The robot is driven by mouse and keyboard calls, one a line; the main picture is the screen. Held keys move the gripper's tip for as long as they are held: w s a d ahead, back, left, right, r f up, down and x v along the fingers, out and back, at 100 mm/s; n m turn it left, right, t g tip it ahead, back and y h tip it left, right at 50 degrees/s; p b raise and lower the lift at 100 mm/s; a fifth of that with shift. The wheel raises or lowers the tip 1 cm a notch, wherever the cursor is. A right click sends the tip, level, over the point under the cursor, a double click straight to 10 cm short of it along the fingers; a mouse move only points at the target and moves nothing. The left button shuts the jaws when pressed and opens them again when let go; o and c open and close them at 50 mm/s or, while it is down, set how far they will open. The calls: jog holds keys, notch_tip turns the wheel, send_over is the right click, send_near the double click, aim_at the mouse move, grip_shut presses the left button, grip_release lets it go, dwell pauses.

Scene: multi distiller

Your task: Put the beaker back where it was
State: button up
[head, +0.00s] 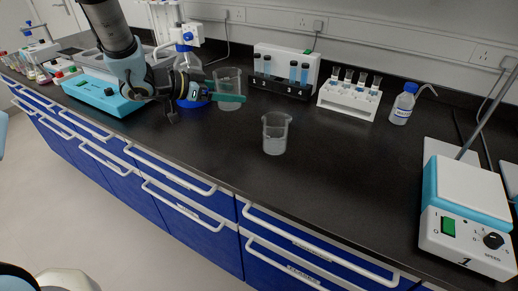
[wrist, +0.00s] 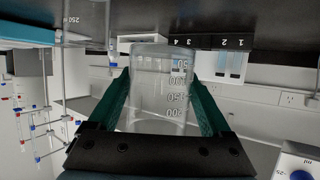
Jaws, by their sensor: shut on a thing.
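A clear glass beaker (head: 228,80) is held upright at the back of the black bench, left of the dark tube rack. My gripper (head: 229,97) is shut on it, with a green finger on either side. In the upside-down wrist view the beaker (wrist: 160,85), with white graduation marks, fills the space between the fingers. Its base is close to the bench top (wrist: 250,15); I cannot tell whether it touches. A second clear beaker (head: 275,134) stands on the open bench, in front and to the right of the held one.
A dark rack with blue-filled tubes (head: 279,86), a white rack (head: 348,98) and a wash bottle (head: 402,105) line the back. A white-and-turquoise stirrer (head: 466,210) stands at right. A blue-liquid bottle (head: 189,75) and turquoise device (head: 103,92) are at left. The front middle is clear.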

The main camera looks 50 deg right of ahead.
jog(key=shift+s+d+r, duration=0.15)
jog(key=shift+s+d, duration=0.3)
jog(key=shift+s, duration=0.1)
jog(key=shift+s+d, duration=0.2)
jog(key=shift+s, duration=0.1)
notch_tip(320, 180, down, 5)
jog(key=shift+s+d+p, duration=0.1)
jog(key=shift+s+p, duration=0.05)
jog(key=shift+p, duration=0.3)
jog(key=shift+f+p, duration=0.5)
jog(key=shift+f, duration=1.85)
jog(key=shift+f, duration=0.15)
jog(key=o, duration=1.4)
